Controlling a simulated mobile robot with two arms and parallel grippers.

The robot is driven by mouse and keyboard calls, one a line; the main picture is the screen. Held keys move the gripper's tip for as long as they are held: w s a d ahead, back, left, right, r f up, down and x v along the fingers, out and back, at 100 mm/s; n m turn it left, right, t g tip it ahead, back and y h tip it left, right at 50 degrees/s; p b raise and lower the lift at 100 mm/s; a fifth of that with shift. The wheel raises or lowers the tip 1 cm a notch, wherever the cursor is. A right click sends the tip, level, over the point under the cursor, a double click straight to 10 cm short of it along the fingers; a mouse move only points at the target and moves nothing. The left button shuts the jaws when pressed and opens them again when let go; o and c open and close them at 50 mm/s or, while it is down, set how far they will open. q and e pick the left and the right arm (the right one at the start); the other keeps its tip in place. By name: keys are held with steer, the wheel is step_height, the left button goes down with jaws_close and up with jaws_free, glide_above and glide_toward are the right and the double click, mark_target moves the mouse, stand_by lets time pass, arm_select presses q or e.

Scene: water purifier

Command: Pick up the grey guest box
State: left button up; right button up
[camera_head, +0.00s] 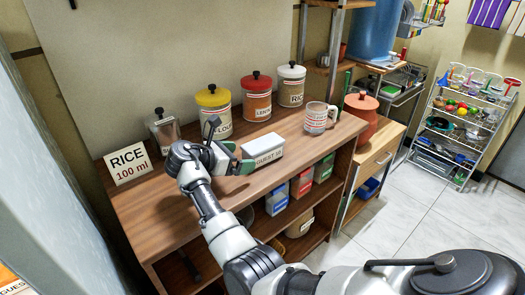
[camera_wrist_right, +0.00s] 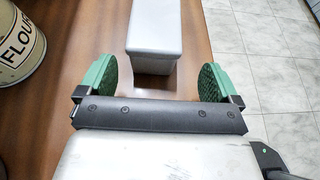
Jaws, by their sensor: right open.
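The grey guest box (camera_head: 263,150), a pale oblong block with lettering on its front side, lies on the wooden counter. In the right wrist view the box (camera_wrist_right: 153,37) lies just ahead of my gripper, with its near end roughly between the green pads. My right gripper (camera_head: 239,158) is open, close to the left end of the box. Its two green fingertips (camera_wrist_right: 152,76) are spread wider than the box, and I see no contact. My left gripper is not in view.
A rice card (camera_head: 128,165), a metal canister (camera_head: 164,131), a yellow flour canister (camera_head: 214,112), a red canister (camera_head: 256,98) and a white canister (camera_head: 290,86) line the counter's back. A mug (camera_head: 316,120) stands right of the box. Small cartons (camera_head: 301,182) fill the shelf below.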

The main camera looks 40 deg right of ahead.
mark_target(253, 153)
steer(key=shift+x, duration=0.75)
steer(key=x, duration=0.5)
steer(key=shift+w+r, duration=0.2)
steer(key=shift+w, duration=0.2)
steer(key=shift+a+r, duration=0.1)
steer(key=shift+c, duration=1.3)
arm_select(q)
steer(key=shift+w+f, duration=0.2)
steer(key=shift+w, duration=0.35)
arm_select(e)
steer(key=c, duration=0.9)
